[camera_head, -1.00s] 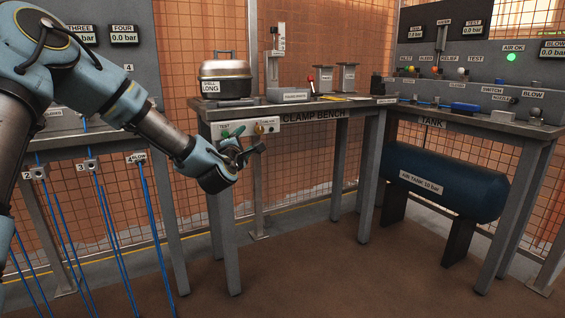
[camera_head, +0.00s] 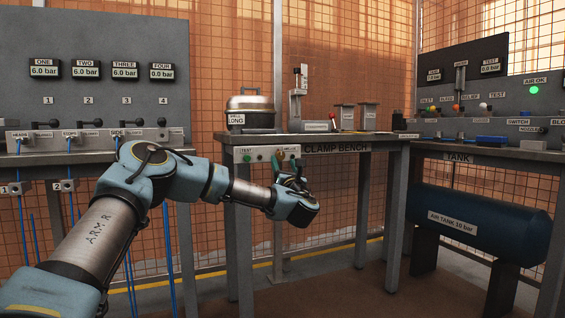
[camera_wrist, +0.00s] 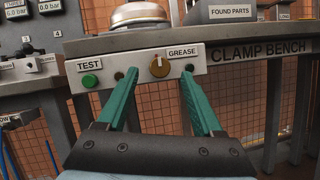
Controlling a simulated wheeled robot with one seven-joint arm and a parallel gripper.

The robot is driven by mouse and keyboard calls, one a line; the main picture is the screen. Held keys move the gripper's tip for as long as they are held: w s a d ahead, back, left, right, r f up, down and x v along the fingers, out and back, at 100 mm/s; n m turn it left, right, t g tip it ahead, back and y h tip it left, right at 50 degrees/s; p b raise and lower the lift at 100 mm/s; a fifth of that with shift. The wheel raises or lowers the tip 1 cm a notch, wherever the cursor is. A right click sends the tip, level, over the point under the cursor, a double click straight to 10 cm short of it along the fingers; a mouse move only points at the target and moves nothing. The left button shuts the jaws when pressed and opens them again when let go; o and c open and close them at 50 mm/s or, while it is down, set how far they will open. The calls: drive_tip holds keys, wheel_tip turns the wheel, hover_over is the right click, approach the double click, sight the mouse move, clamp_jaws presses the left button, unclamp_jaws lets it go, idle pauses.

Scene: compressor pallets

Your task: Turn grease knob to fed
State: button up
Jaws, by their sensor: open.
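The grease knob (camera_wrist: 159,66) is a round brass-coloured knob with a pale pointer mark, on a light panel under the clamp bench top, beside the GREASE label (camera_wrist: 183,51). Its pointer looks roughly upright; no fed marking is readable. My gripper (camera_wrist: 157,71) is open, its two green fingers pointing at the panel with the knob between their tips in the picture. I see no contact, and the remaining distance is hard to tell. In the head view my gripper (camera_head: 284,163) is in front of the panel and hides most of the knob.
A green TEST button (camera_wrist: 90,80) sits left of the knob on the same panel. The clamp bench (camera_head: 336,148) carries a lidded metal pot (camera_head: 250,104). The air tank (camera_head: 480,222) lies under the bench at right. A valve board (camera_head: 95,70) stands at left.

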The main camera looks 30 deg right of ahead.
sight(281, 156)
drive_tip(key=shift+x, duration=1.9)
drive_tip(key=shift+f, duration=0.1)
drive_tip(key=shift+c, duration=0.4)
clamp_jaws()
